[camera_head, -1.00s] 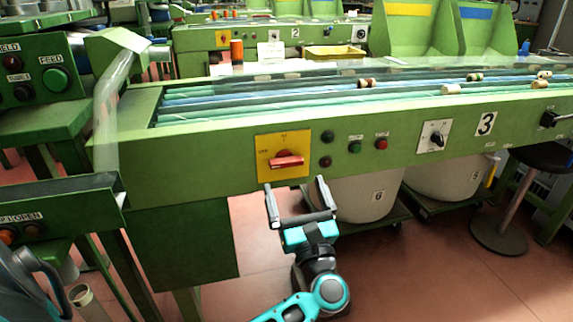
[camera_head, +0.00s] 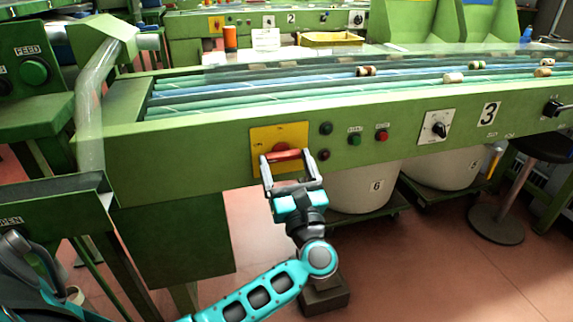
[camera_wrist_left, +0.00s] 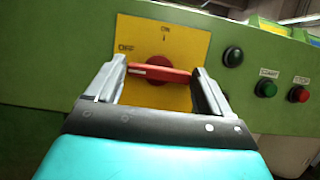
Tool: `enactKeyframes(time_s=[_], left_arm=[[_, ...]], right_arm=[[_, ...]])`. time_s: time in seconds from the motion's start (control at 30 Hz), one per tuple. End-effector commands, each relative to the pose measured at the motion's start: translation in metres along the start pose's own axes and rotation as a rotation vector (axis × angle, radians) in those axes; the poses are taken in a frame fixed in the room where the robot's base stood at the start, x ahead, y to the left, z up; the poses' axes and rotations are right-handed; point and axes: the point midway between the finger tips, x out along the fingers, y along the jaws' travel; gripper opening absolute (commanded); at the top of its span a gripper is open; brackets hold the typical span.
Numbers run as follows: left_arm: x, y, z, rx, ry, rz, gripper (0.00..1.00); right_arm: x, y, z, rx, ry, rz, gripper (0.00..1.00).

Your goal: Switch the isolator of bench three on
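The isolator of bench three is a red rotary handle (camera_head: 283,155) on a yellow plate (camera_head: 292,132) on the green bench front. In the left wrist view the red handle (camera_wrist_left: 158,73) lies nearly horizontal, its left end towards the "OFF" mark; "ON" is at the top of the yellow plate (camera_wrist_left: 185,41). My left gripper (camera_head: 288,160) is at the handle, fingers open, one at each end of it. In the left wrist view the fingertips (camera_wrist_left: 155,78) flank the handle; whether they touch it I cannot tell. My right gripper is not in view.
Right of the plate are dark buttons, a green button (camera_head: 354,139), a red button (camera_head: 381,136), a black selector (camera_head: 437,128) and the number 3 sign (camera_head: 489,113). A white bin (camera_head: 360,188) stands under the bench. A green panel (camera_head: 60,205) juts out at left.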

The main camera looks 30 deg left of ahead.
Motion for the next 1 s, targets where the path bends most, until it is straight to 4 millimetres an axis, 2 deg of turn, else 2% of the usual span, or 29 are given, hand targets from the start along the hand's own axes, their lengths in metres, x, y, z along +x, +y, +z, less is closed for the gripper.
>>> enactKeyframes(time_s=[0.03, 0.37, 0.67, 1.0], left_arm=[[0.000, 0.000, 0.000, 0.000, 0.000, 0.000, 0.76], [0.000, 0.000, 0.000, 0.000, 0.000, 0.000, 0.46], [0.000, 0.001, 0.001, 0.042, 0.002, -0.016, 0.46], [0.002, 0.003, 0.004, 0.254, 0.003, -0.103, 0.46]], right_arm=[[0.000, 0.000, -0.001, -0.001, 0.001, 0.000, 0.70], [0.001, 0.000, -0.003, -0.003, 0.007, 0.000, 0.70], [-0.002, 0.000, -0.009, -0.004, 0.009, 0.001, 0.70], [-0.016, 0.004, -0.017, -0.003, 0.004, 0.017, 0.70]])
